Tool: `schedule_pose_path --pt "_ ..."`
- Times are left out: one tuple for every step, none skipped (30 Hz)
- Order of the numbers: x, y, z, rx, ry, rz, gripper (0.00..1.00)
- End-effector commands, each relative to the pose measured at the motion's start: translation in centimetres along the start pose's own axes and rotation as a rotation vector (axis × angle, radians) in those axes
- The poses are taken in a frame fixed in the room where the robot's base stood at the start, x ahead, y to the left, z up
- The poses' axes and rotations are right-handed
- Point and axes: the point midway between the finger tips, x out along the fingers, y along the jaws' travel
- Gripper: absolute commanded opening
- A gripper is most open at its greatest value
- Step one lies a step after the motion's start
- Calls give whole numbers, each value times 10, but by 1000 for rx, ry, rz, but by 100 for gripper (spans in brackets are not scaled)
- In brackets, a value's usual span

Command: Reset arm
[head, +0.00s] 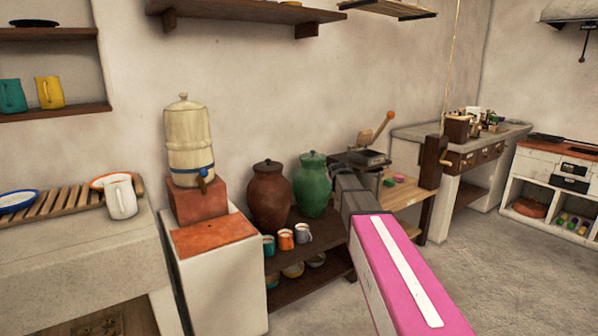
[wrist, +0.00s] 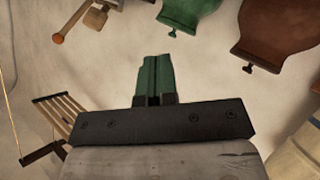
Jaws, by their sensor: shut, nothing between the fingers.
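My gripper (wrist: 157,66) shows in the wrist view with its two green fingers together and nothing between them. It points towards the plain plaster wall and touches nothing that I can see. In the head view my pink and grey arm reaches forward from the lower right, in front of the low dark shelf (head: 307,287). The gripper itself cannot be made out clearly there.
A brown jar (head: 268,195) and a green jar (head: 312,187) stand on the shelf, left of my arm, with several mugs below. A ceramic dispenser (head: 188,137) stands further left. A wooden table (head: 408,193) is behind my arm. Floor (head: 500,275) at right is clear.

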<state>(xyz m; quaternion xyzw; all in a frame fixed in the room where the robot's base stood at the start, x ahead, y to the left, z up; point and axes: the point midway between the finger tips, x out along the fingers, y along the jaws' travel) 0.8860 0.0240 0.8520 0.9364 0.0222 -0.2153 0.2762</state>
Motion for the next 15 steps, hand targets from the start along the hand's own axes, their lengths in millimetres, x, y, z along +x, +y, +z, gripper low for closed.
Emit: schedule_pose_path --pt "-14 -15 35 32 -66 -30 0" --pt "-18 -23 53 50 -105 -47 0" --pt "-25 -33 76 76 -155 -68 0" --pt "-31 -40 93 95 -195 -85 0" --pt "-37 -48 110 112 -235 -101 0" --pt "-46 -58 133 139 -288 -122 0" --pt "-54 -66 149 156 -328 -138 0" --pt "-62 -73 165 174 -368 -153 0" --pt "-73 -83 187 200 -423 -174 0" --pt "-83 -91 202 217 -464 -189 0" --pt "-92 -98 218 235 -506 -204 0" --pt "-106 -108 237 259 -562 -223 0" --pt "-117 -116 252 276 -604 -238 0" --pt "-128 -123 266 294 -647 -252 0" --pt "-143 -133 285 316 -703 -271 0"
